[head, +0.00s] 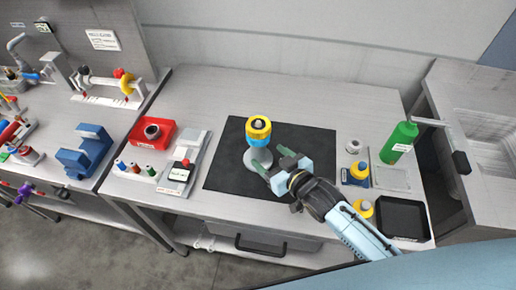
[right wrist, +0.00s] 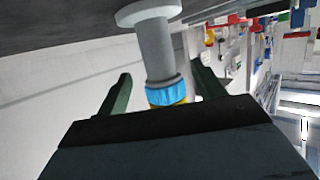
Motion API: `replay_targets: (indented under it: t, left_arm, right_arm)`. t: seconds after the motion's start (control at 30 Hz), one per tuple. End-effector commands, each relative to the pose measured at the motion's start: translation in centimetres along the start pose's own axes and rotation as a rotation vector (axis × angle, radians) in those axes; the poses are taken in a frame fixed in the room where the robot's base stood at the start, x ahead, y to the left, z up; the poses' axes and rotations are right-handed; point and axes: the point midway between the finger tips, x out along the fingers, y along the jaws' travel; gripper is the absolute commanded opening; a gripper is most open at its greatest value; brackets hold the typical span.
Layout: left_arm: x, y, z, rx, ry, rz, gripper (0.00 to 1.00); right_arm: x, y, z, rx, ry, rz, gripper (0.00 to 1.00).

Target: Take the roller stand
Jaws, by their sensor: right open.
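The roller stand (head: 258,136) stands upright on the black mat (head: 308,140). It has a round grey base, a grey column, a blue band and a yellow top with a dark centre. My right gripper (head: 272,160) is open at the stand's lower right in the head view. In the right wrist view the stand (right wrist: 155,50) appears upside down, its column between the two open fingers in the picture. Contact does not show, and the body of the gripper hides the yellow top's far end. My left gripper is not in view.
Left of the mat are a red box (head: 153,133), a grey tray (head: 185,165) and small bottles (head: 135,168). To the right are a green bottle (head: 399,142), a black tray (head: 403,218) and yellow-capped items (head: 359,170). The bench behind the mat is clear.

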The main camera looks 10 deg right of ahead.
Motion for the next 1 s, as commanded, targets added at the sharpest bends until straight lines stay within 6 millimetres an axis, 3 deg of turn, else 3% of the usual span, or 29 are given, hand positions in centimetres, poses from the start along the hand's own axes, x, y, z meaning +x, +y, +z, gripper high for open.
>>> replay_targets:
  t: [0.27,0.6,0.93,1.0]
  left_arm:
    - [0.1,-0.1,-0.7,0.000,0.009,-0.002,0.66]
    - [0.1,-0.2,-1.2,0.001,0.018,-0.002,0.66]
    - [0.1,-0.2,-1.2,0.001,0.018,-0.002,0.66]
    - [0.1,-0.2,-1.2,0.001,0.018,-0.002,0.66]
  right_arm:
    - [2.2,0.0,-0.1,0.000,-0.001,0.000,0.69]
    - [6.4,0.2,-0.2,-0.001,-0.003,0.001,0.69]
    - [6.9,0.2,-0.2,-0.001,-0.002,0.000,0.69]
    - [6.9,0.2,-0.2,0.000,-0.002,0.000,0.59]
